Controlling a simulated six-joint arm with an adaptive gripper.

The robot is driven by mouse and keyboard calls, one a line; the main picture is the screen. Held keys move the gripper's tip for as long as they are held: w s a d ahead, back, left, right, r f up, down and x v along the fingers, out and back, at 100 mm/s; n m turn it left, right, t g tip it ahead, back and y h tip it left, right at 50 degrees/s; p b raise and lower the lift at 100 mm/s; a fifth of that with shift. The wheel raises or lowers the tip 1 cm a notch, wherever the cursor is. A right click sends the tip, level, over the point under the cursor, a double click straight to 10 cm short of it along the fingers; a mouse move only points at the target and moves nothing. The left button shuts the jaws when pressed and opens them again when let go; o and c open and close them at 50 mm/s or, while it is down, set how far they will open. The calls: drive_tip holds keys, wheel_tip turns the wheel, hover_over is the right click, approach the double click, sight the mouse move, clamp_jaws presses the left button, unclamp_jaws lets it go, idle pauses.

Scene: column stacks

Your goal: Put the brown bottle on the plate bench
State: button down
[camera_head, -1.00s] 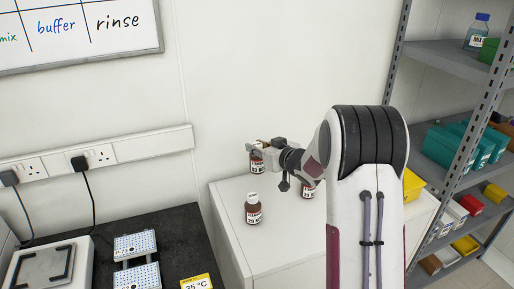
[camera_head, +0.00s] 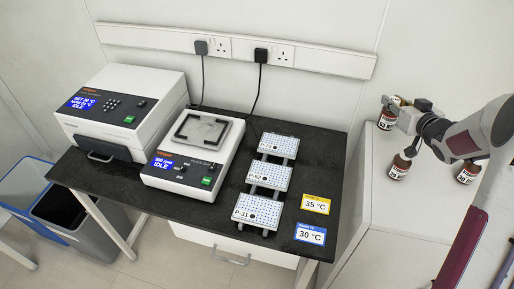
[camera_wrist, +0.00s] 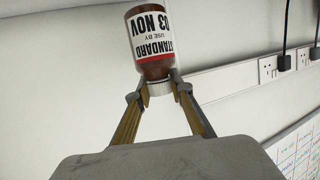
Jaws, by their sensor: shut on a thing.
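My gripper (camera_head: 391,108) is shut on the neck and white cap of a brown bottle (camera_head: 386,122), above the white cabinet's far left part. The held bottle (camera_wrist: 152,42) is close in the wrist view, its label reading "STANDARD USE BY 03 NOV". That view is upside down, so the bottle is about upright. Two similar brown bottles stand on the cabinet: one (camera_head: 398,168) in front of the gripper, one (camera_head: 468,173) below my arm. The plate bench seems to be the black-topped bench (camera_head: 225,222) left of the cabinet.
The bench holds a large white device (camera_head: 125,98), a smaller one (camera_head: 195,150) with a square top and several well plates (camera_head: 270,178). Yellow (camera_head: 316,204) and blue (camera_head: 310,235) temperature cards lie at its right end. The white cabinet (camera_head: 400,225) has free room in front.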

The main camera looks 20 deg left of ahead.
drive_tip(key=s+a+f+n+g+y, duration=0.1)
drive_tip(key=a+n+y, duration=0.1)
drive_tip(key=a, duration=0.7)
drive_tip(key=s+a+f+n+g+y, duration=0.1)
drive_tip(key=a+f+n+y, duration=0.1)
drive_tip(key=a, duration=0.7)
drive_tip(key=shift+s+a+y, duration=0.15)
drive_tip(key=shift+s+y, duration=0.15)
drive_tip(key=shift+s, duration=0.1)
wheel_tip(320, 180, down, 6)
drive_tip(key=shift+f, duration=0.1)
drive_tip(key=shift+f, duration=1.85)
drive_tip(key=shift+f, duration=0.15)
